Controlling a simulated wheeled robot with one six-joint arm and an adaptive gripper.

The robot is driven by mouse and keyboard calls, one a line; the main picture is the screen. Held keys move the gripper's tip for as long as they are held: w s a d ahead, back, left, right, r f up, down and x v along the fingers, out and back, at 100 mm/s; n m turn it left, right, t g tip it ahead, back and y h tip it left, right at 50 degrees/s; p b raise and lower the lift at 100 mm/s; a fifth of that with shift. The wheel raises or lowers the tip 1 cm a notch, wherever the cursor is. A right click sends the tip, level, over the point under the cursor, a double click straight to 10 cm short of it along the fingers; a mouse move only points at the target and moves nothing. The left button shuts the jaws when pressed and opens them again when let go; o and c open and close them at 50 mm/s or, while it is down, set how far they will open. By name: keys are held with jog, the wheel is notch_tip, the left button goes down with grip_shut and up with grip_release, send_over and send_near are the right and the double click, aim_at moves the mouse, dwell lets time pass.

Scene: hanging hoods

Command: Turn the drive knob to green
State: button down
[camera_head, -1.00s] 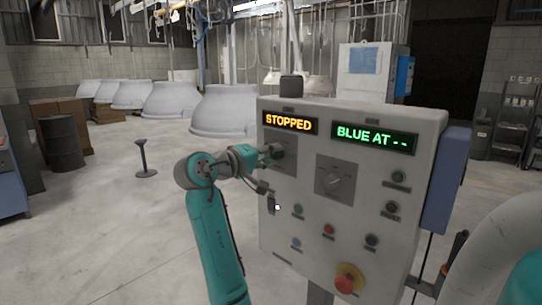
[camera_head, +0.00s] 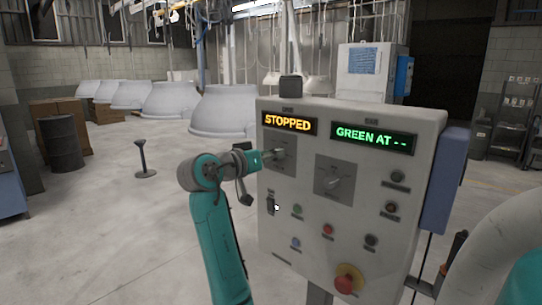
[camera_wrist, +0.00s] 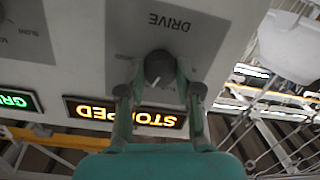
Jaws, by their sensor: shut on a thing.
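The drive knob (camera_wrist: 159,64) is a dark round knob on a grey plate marked DRIVE, upside down in the wrist view. My gripper (camera_wrist: 161,74) is shut on it, one finger on each side. In the head view my gripper (camera_head: 274,155) reaches the panel's upper left plate from the left and mostly hides the knob. The control panel (camera_head: 300,225) is a light grey box. Its right display (camera_head: 373,136) reads "GREEN AT --" in green. Its left display (camera_head: 290,123) reads "STOPPED" in orange.
A second dial (camera_head: 336,182) sits right of the drive knob. Below are a small switch (camera_head: 272,205), several push buttons and a red emergency stop (camera_head: 346,281) on yellow. Pale hoods (camera_head: 222,112) stand behind. Open floor lies left of the panel.

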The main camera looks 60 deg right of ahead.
jog(key=shift+f+m, duration=0.1)
jog(key=shift+m, duration=0.8)
jog(key=c, duration=0.8)
grip_release()
jog(key=v, duration=1.2)
jog(key=shift+s, duration=0.15)
jog(key=shift+f, duration=0.1)
